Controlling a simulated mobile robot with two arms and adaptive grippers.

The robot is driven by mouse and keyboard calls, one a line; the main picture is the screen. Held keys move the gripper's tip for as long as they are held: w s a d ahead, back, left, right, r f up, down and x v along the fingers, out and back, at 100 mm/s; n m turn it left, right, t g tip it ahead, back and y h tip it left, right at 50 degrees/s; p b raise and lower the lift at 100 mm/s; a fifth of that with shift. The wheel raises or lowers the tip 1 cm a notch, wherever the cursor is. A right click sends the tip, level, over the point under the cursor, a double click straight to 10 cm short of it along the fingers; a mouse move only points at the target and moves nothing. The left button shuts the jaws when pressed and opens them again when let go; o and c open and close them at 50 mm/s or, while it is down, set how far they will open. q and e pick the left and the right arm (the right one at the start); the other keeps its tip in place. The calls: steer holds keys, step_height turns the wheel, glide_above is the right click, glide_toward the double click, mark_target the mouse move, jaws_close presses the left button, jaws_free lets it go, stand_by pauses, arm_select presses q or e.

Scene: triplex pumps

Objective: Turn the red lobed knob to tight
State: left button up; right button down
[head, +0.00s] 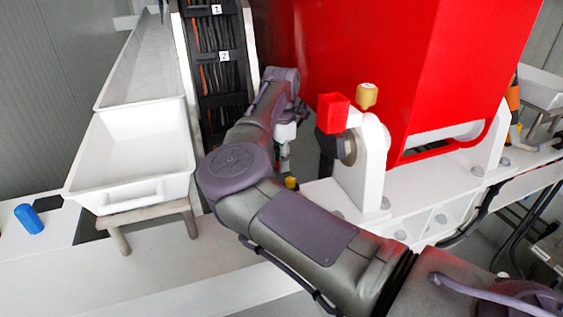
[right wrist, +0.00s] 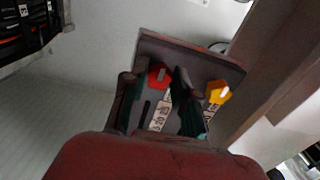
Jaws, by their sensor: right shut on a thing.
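The red lobed knob (right wrist: 157,76) sits on a dark panel (right wrist: 205,62) in the right wrist view. It has a light pointer mark. My right gripper (right wrist: 157,88) has one finger on each side of the knob and is shut on it. In the head view my right gripper (head: 284,150) is partly hidden behind my own arm, and the red knob cannot be made out there. A white tag (right wrist: 161,114) with dark print lies below the knob between the fingers. My left gripper is in neither view.
A yellow knob (right wrist: 218,92) sits just right of the right finger. In the head view a big red housing (head: 410,60), a white bracket (head: 366,165), a white trough (head: 130,160), a cable channel (head: 215,60) and a blue cylinder (head: 29,219) surround my arm.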

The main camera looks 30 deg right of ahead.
stand_by(0.5)
steer(key=c, duration=0.9)
jaws_free()
steer(key=shift+r, duration=0.1)
step_height(320, 180, up, 12)
steer(key=shift+f, duration=0.1)
